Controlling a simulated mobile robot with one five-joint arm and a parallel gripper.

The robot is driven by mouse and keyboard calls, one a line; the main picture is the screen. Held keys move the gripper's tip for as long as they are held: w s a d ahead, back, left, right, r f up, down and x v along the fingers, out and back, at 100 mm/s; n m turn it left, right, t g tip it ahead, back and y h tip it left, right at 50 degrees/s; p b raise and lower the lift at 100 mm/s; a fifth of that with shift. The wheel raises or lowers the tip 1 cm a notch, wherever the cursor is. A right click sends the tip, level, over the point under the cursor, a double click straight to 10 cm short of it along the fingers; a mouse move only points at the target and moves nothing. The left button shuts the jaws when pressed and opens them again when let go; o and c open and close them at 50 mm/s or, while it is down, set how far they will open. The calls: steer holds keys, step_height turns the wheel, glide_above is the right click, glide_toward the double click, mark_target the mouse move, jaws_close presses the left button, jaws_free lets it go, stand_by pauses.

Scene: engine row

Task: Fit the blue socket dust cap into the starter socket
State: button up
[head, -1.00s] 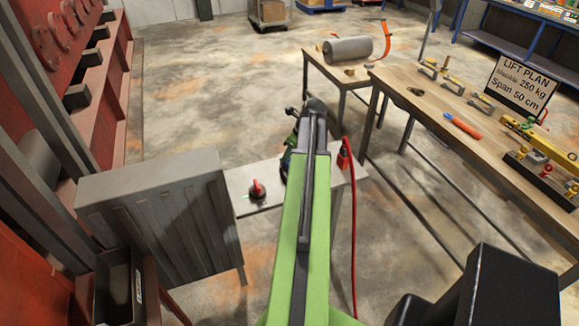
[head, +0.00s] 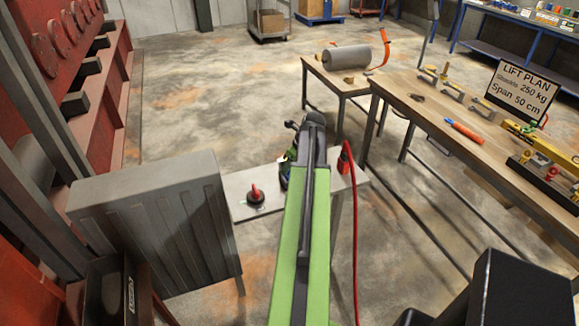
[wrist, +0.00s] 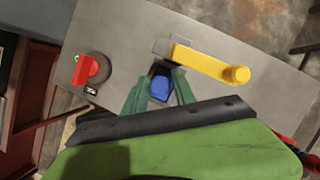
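The blue cap (wrist: 161,88) shows in the wrist view between the two green fingers of my gripper (wrist: 163,84), with dark edges around it. The fingers stand apart, one on each side of it; I cannot tell whether they press on it. I also cannot tell whether the blue cap sits in a socket or above the grey plate (wrist: 125,30). No separate starter socket can be made out. In the head view my arm hides the cap, and my gripper (head: 287,171) shows only partly over the plate.
A yellow lever (wrist: 210,64) on a pale block lies just beyond the fingers. A red rotary switch (head: 256,197) is on the plate to the left. A grey ribbed box (head: 155,230) stands left; a red cable (head: 354,230) hangs right. A wooden bench (head: 430,95) is farther right.

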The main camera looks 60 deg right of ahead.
steer(key=shift+r+p, duration=0.35)
steer(key=p+v, duration=1)
steer(key=v, duration=0.1)
steer(key=shift+s+r+p, duration=0.15)
steer(key=shift+r+p, duration=0.15)
steer(key=shift+p, duration=0.05)
